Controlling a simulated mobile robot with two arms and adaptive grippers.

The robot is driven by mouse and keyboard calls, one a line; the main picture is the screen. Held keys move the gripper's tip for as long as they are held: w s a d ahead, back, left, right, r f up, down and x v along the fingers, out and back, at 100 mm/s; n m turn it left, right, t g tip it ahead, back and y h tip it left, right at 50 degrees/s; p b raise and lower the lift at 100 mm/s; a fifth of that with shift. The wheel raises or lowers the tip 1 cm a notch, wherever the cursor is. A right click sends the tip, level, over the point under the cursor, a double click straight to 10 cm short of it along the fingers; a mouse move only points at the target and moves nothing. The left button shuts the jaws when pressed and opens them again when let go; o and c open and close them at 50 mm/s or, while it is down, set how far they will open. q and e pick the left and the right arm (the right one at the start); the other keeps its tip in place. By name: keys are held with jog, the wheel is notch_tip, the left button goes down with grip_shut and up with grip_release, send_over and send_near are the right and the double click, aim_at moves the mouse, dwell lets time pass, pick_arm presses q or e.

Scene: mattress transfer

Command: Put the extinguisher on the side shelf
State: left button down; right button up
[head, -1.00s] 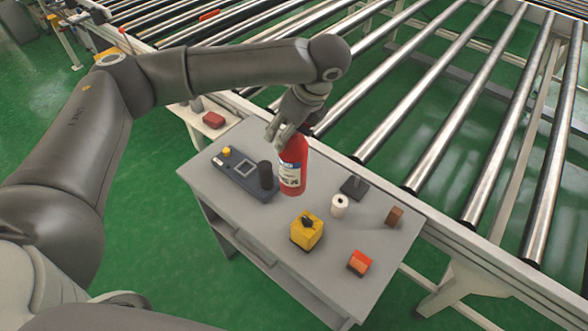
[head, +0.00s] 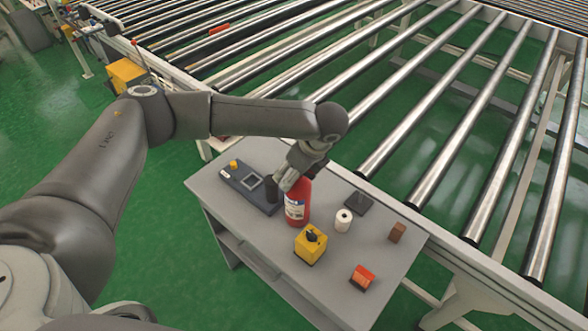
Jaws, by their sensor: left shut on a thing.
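The red extinguisher (head: 297,207) with a white and blue label is upright over the grey workstation table (head: 340,262), just behind the yellow box. My left gripper (head: 291,180) is shut on its top from above, and its fingers hide the valve end. I cannot tell whether the extinguisher's base touches the tabletop. The side shelf cannot be told for certain; the table has an open shelf level (head: 238,250) below its top. My right gripper is not in view.
On the table are a dark control device (head: 243,184), a black cylinder (head: 271,188), a white roll (head: 343,220), a yellow box (head: 310,244), a red-orange block (head: 362,277), a brown block (head: 397,232) and a black stand (head: 358,202). A roller conveyor (head: 440,150) runs behind.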

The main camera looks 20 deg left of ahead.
pick_arm(q)
jog(key=shift+c, duration=1.7)
grip_release()
jog(key=shift+s, duration=0.1)
